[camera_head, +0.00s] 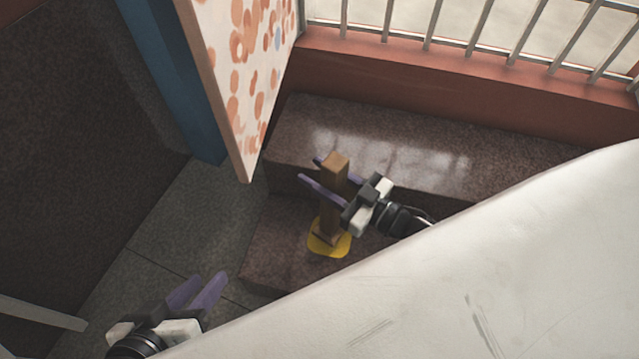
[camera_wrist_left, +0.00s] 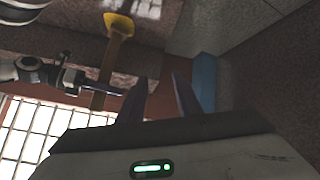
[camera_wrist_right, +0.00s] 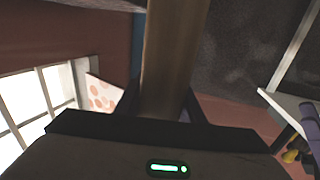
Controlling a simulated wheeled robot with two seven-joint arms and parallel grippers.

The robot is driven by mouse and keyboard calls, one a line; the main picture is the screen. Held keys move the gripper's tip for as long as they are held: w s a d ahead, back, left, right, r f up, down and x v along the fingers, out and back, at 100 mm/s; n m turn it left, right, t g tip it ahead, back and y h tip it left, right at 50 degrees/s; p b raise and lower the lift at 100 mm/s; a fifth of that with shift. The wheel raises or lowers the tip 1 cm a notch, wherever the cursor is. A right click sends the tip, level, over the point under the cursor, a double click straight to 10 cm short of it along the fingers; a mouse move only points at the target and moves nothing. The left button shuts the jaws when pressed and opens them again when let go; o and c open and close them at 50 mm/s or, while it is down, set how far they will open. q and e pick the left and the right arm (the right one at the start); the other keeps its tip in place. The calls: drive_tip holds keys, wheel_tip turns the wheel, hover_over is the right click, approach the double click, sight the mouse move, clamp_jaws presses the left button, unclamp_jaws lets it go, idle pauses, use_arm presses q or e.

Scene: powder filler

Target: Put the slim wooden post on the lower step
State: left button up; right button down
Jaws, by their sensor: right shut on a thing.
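The slim wooden post (camera_head: 334,185) is brown and stands about upright over the lower step (camera_head: 280,250). A yellow plate (camera_head: 330,240) is at its lower end; I cannot tell whether it touches the step. My right gripper (camera_head: 310,169) is shut on the post near its upper end. The post (camera_wrist_right: 172,55) fills the space between the fingers in the right wrist view. In the left wrist view, the post (camera_wrist_left: 112,50) and yellow plate (camera_wrist_left: 120,22) appear upside down. My left gripper (camera_head: 208,277) is open and empty, low at the left, apart from the post.
The upper step (camera_head: 400,150) lies behind the lower one, below a red ledge with a white railing (camera_head: 470,40). A spotted panel (camera_head: 240,75) and a blue post (camera_head: 165,80) stand at the left. Grey floor tiles (camera_head: 190,230) are clear left of the steps.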

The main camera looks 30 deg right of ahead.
wheel_tip(320, 180, down, 3)
drive_tip(key=shift+b, duration=0.75)
use_arm(q)
drive_tip(key=shift+w+d+r+t+h, duration=0.15)
drive_tip(key=shift+d+r+t+h, duration=0.2)
drive_tip(key=shift+d+r, duration=0.3)
use_arm(e)
drive_tip(key=c, duration=1.2)
unclamp_jaws()
drive_tip(key=shift+f, duration=0.15)
use_arm(q)
drive_tip(key=shift+a+r, duration=0.1)
use_arm(e)
drive_tip(key=p, duration=0.3)
approach(341, 196)
drive_tip(key=x, duration=0.4)
drive_tip(key=shift+w+a, duration=0.15)
use_arm(q)
drive_tip(key=shift+s+a+f+g+y, duration=0.15)
drive_tip(key=shift+a+f+g+y, duration=0.2)
drive_tip(key=shift+a+f, duration=0.2)
drive_tip(key=shift+s+a+f+g+y, duration=0.2)
drive_tip(key=shift+a+f+y, duration=0.15)
drive_tip(key=shift+f, duration=0.25)
use_arm(e)
drive_tip(key=shift+s, duration=0.35)
